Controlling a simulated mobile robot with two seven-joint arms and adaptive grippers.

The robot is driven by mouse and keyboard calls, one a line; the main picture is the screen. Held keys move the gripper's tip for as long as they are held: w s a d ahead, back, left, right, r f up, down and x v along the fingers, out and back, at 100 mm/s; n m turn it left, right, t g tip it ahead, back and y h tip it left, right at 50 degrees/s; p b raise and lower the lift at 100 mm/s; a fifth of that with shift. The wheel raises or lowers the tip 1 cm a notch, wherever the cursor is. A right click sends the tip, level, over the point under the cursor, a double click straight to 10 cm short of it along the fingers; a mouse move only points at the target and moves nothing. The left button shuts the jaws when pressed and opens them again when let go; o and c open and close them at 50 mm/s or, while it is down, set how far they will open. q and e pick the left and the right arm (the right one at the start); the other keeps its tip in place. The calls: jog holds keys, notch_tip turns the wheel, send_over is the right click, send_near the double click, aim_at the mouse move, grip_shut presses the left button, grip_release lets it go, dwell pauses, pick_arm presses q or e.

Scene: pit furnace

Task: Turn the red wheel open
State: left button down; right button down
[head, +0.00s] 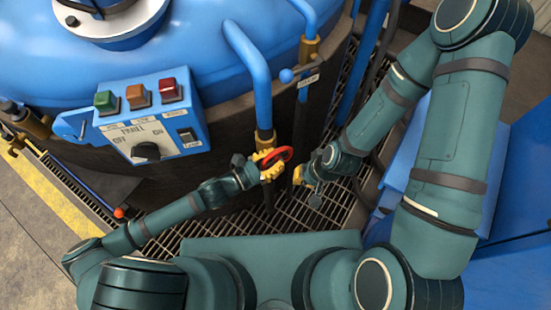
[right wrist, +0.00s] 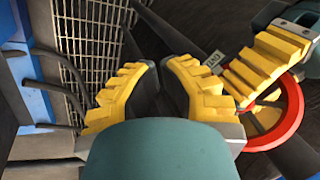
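The red wheel (head: 289,153) sits at the foot of the blue pipe's brass fitting in the head view. It also shows at the right of the right wrist view (right wrist: 297,103). My left gripper (head: 269,166) is at the wheel, with yellow fingers overlapping the rim and the space inside it. Whether they press on it I cannot tell. My right gripper (head: 298,176) is a little right of the wheel and apart from it. In the right wrist view its yellow fingers (right wrist: 160,67) are close together, with a narrow dark gap and nothing seen held.
A blue panel (head: 159,118) with green, orange and red buttons and a black knob stands left of the wheel. The blue furnace (head: 200,60) fills the back. A vertical blue pipe (head: 254,75) rises above the wheel. Floor grating (head: 225,225) lies below.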

pick_arm(q)
jog(key=shift+t+h+b, duration=0.4)
jog(key=shift+h+b, duration=0.05)
jog(key=shift+h, duration=0.35)
jog(key=c, duration=1.2)
grip_release()
jog(key=shift+d, duration=0.1)
jog(key=v, duration=1.2)
